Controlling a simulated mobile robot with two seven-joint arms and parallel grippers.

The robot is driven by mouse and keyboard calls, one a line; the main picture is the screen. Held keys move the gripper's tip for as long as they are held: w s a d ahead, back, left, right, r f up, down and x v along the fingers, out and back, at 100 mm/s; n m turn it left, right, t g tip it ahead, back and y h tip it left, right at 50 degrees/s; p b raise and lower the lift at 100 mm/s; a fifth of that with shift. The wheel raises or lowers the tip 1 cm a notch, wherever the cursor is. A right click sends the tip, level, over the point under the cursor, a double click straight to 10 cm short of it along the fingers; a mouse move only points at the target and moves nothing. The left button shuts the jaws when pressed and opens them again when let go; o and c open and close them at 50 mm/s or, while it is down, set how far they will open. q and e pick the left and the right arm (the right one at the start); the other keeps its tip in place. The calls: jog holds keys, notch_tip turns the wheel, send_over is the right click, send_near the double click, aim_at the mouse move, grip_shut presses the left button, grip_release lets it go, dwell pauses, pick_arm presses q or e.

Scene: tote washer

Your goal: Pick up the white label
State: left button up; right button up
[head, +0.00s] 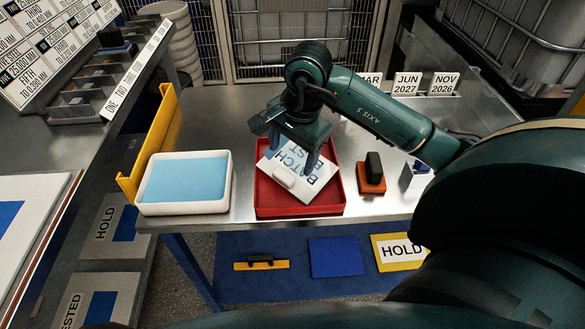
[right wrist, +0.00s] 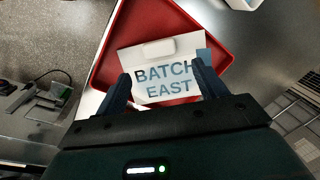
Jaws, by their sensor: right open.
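The white label (head: 314,183), a flat card reading "BATCH EAST" in blue-grey letters, lies turned askew in a red tray (head: 300,211). It has a small raised white grip block (head: 284,176) near one edge. In the right wrist view the label (right wrist: 165,88) lies within the red tray (right wrist: 108,65). My right gripper (head: 291,155) is open and points down over the label. In the right wrist view, the fingers of this gripper (right wrist: 161,77) overlap the label's two sides, with nothing between them. I cannot tell whether they touch it. My left gripper is not in view.
A white tub with a blue surface (head: 184,207) stands left of the tray, beside a yellow rail (head: 147,150). An orange base with a black block (head: 371,178) stands to the right. Month cards (head: 407,84) line the back. A blue lower shelf (head: 290,278) holds cards.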

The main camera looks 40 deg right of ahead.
aim_at(287, 172)
jog(key=f, duration=0.3)
jog(key=w+f+p, duration=0.1)
jog(key=f, duration=0.1)
jog(key=shift+a, duration=0.2)
jog(key=shift+f, duration=0.15)
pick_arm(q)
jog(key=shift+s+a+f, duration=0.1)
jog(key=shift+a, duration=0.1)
pick_arm(e)
jog(key=shift+c, duration=0.4)
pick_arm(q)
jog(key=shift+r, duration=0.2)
pick_arm(e)
jog(key=c, duration=1.1)
pick_arm(q)
jog(key=p, duration=0.1)
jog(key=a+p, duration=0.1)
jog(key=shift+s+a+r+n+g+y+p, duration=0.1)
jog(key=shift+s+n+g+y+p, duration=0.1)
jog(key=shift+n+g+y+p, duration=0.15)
pick_arm(e)
notch_tip(287, 172, up, 11)
jog(key=g+y, duration=0.2)
jog(key=shift+w+d+f, duration=0.15)
jog(key=shift+w+d, duration=0.15)
jog(key=shift+w, duration=0.05)
